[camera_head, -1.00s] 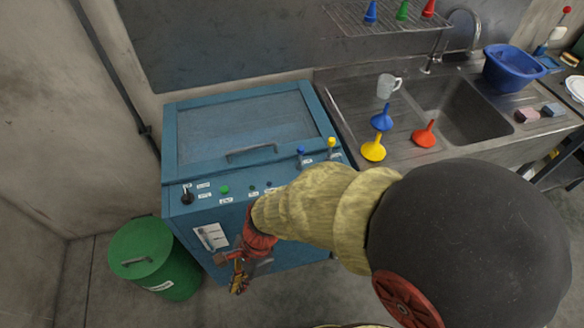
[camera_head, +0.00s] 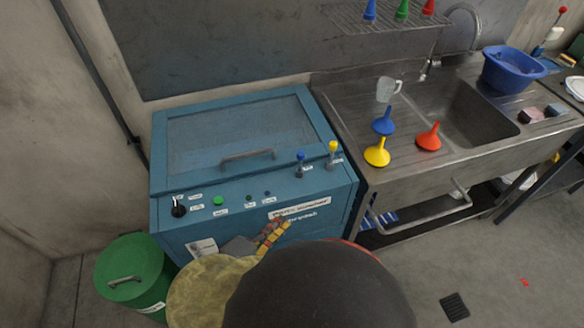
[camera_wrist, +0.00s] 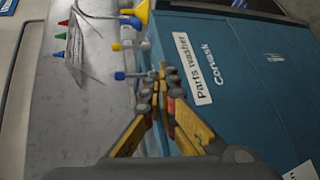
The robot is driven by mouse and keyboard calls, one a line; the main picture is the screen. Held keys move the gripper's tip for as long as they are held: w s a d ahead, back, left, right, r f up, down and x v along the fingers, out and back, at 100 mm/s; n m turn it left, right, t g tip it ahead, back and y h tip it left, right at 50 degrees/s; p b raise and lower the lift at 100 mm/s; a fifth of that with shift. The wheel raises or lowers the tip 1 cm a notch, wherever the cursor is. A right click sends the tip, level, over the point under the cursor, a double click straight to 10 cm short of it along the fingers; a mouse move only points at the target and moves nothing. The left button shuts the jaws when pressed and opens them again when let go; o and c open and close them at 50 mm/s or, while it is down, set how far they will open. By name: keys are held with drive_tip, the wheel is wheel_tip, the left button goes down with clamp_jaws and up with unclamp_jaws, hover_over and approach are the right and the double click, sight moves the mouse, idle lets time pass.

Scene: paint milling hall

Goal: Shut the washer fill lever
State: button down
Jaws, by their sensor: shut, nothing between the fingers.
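The blue parts washer (camera_head: 170,215) stands against the wall with its lid down. Two small levers rise at the right of its top: one with a blue knob (camera_head: 300,157) and one with a yellow knob (camera_head: 333,147). Their labels are too small to read, so I cannot tell which is the fill lever. My gripper (camera_head: 283,224) is shut and empty in front of the washer's front panel, below the levers. In the wrist view the blue knob (camera_wrist: 120,76) and yellow knob (camera_wrist: 117,46) lie beyond my fingertips (camera_wrist: 160,75), apart from them.
A dark switch (camera_head: 178,209) and green button (camera_head: 218,200) sit on the washer's panel. A green bin (camera_head: 130,265) stands at its left. The steel sink unit (camera_head: 405,175) adjoins at the right, with a blue funnel (camera_head: 383,126), a yellow funnel (camera_head: 377,157) and a jug (camera_head: 386,91).

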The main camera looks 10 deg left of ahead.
drive_tip(key=w+a+r+n+t+y, duration=0.2)
drive_tip(key=a+r+t, duration=0.1)
drive_tip(key=r, duration=0.2)
drive_tip(key=b, duration=0.4)
approach(299, 160)
drive_tip(key=shift+h, duration=0.3)
drive_tip(key=x, duration=0.6)
drive_tip(key=shift+w, duration=0.3)
drive_tip(key=shift+w+p, duration=0.1)
drive_tip(key=shift+p, duration=0.2)
drive_tip(key=shift+w+a+r+n+g+p, duration=0.1)
drive_tip(key=shift+w+a+n+g+p, duration=0.1)
drive_tip(key=shift+w+p, duration=0.2)
drive_tip(key=shift+w+a+r+n+g+p, duration=0.1)
drive_tip(key=shift+w+g+p, duration=0.15)
drive_tip(key=shift+p, duration=0.2)
